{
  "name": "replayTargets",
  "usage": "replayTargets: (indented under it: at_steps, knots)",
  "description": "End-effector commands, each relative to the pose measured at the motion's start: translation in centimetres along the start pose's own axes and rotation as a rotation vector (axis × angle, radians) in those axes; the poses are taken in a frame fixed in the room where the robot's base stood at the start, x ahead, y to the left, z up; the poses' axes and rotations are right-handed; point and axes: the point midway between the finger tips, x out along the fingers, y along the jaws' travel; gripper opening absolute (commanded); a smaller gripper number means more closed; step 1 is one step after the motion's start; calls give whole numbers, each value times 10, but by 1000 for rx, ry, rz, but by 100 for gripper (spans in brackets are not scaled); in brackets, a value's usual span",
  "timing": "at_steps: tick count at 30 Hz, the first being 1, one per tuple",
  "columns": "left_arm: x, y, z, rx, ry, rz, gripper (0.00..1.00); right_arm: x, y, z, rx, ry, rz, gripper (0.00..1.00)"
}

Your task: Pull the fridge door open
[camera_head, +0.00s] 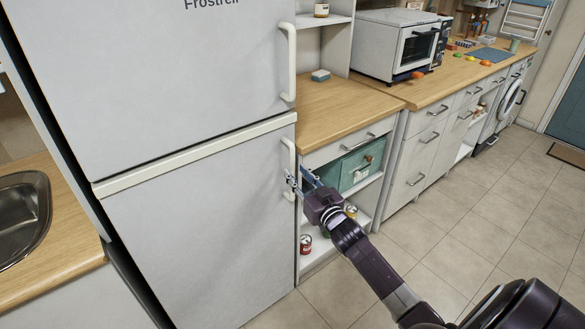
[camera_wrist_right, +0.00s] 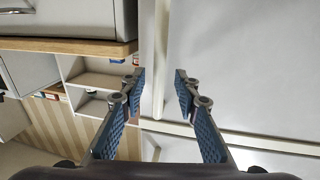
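The white fridge has an upper door (camera_head: 160,75) and a lower door (camera_head: 200,225), both shut. The upper door has a long white vertical handle (camera_head: 287,62). The lower door's white handle (camera_head: 288,158) is partly hidden by my right gripper (camera_head: 298,182), which is at its lower part. In the right wrist view, a white handle bar (camera_wrist_right: 161,60) lies between the two spread blue fingers of my right gripper (camera_wrist_right: 160,78), with a gap on each side. The right gripper is open. My left gripper is not in view.
A wooden counter (camera_head: 340,105) with drawers and an open shelf stands right of the fridge; a red can (camera_head: 305,244) is on the low shelf. A sink (camera_head: 25,215) is at the left. The tiled floor (camera_head: 440,235) is clear.

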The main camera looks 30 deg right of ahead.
Motion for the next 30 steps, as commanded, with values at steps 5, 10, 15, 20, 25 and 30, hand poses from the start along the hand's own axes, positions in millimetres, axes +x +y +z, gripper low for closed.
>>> replayTargets:
  at_steps: [5,10,15,20,25,30]
  knots:
    - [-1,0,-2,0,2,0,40,25,0,0,-1,-1,1,29]
    - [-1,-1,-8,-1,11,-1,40,36,0,1,-1,-2,1,29]
    - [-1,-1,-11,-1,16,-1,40,37,0,1,-2,-2,0,29]
    - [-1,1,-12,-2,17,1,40,37,0,1,-2,-2,0,25]
    - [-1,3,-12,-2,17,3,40,37,0,1,-2,-2,0,6]
    - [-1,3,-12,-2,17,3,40,37,0,1,-2,-2,0,0]
